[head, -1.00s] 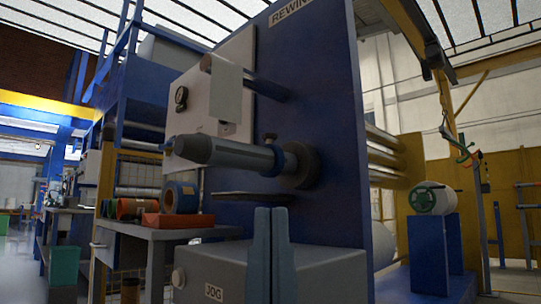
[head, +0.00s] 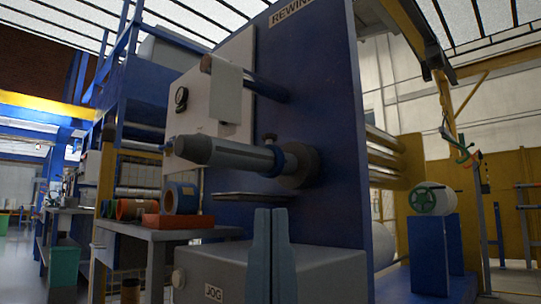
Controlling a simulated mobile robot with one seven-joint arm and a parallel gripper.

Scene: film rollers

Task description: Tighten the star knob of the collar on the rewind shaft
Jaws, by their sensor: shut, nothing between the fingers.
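The grey rewind shaft (head: 225,153) sticks out to the left from the blue machine panel (head: 325,130) marked REWIND. A blue collar (head: 287,160) sits around the shaft near its base, against a dark round flange (head: 303,165). The small dark star knob (head: 270,139) stands on top of the collar. My gripper (head: 271,211) points up at the bottom centre, its two blue-grey fingers together and empty. In the picture its tips are below the collar and apart from it.
A grey box marked JOG (head: 214,292) stands below the shaft. A dark flat plate (head: 250,197) lies between shaft and box. A table (head: 135,230) with rolls and a red block is at left. A blue stand (head: 430,250) bears a white roll at right.

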